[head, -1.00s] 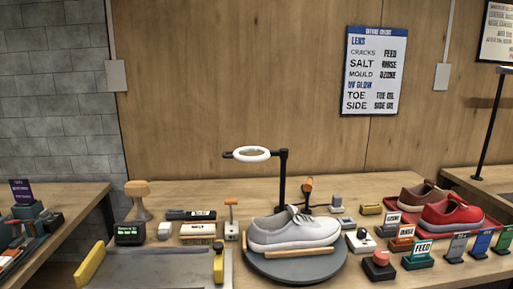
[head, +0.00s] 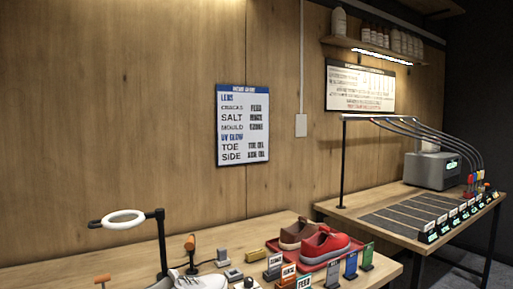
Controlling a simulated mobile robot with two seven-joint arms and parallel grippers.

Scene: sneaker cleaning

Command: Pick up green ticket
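A green ticket (head: 367,256) stands upright at the right end of a row of cards, near the right edge of the workbench. A blue ticket (head: 351,265) stands just left of it, and a grey ticket (head: 333,272) stands left of the blue one. Neither of my grippers is in view.
A red tray (head: 352,243) holds a red sneaker (head: 326,245) and a brown one behind the tickets. A ring lamp (head: 124,219) stands over a pale sneaker (head: 190,281) at the left. A second table (head: 365,203) with grey strips and a grey machine (head: 431,171) is at the right.

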